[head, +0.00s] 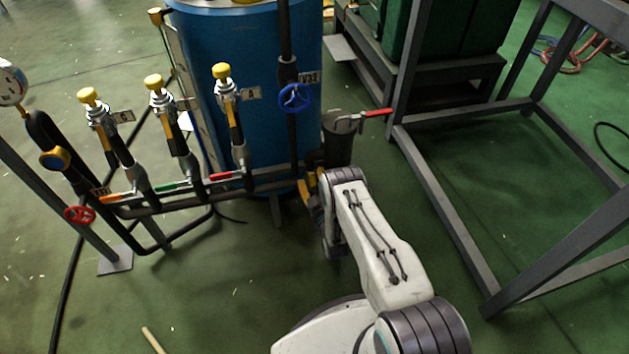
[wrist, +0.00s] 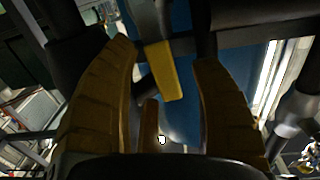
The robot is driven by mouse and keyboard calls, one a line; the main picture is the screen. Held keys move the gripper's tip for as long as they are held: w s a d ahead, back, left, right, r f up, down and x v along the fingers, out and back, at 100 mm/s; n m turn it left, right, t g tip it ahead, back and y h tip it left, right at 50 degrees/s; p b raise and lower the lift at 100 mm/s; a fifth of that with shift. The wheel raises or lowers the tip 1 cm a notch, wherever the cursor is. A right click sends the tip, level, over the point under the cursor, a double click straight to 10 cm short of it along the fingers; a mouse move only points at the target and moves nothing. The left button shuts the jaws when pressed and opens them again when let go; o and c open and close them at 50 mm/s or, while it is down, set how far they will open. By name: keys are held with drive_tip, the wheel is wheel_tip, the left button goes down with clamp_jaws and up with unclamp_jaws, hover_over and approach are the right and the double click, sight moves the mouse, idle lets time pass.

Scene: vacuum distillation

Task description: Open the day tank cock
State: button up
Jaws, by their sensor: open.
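A yellow lever handle (wrist: 163,72) hangs from a dark pipe in the wrist view, in front of the blue tank (head: 240,90). It looks like the cock's handle, but no readable label by it confirms this. My gripper (wrist: 165,56) is open, its two yellow-brown fingers on either side of the handle with visible gaps; neither finger clearly touches it. In the head view my gripper (head: 310,188) is at the right end of the low pipe, beside the tank's foot. My arm and fingers hide the handle there.
Orange (head: 115,198), green (head: 172,186) and red (head: 224,176) levers line the low pipe at left. A blue handwheel (head: 296,98) is above my gripper. A red lever (head: 376,112) sticks out by a dark bucket-like vessel (head: 338,140). A grey frame (head: 440,190) stands at right.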

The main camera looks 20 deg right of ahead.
drive_tip(key=s, duration=0.7)
drive_tip(key=shift+s, duration=0.25)
idle(0.6)
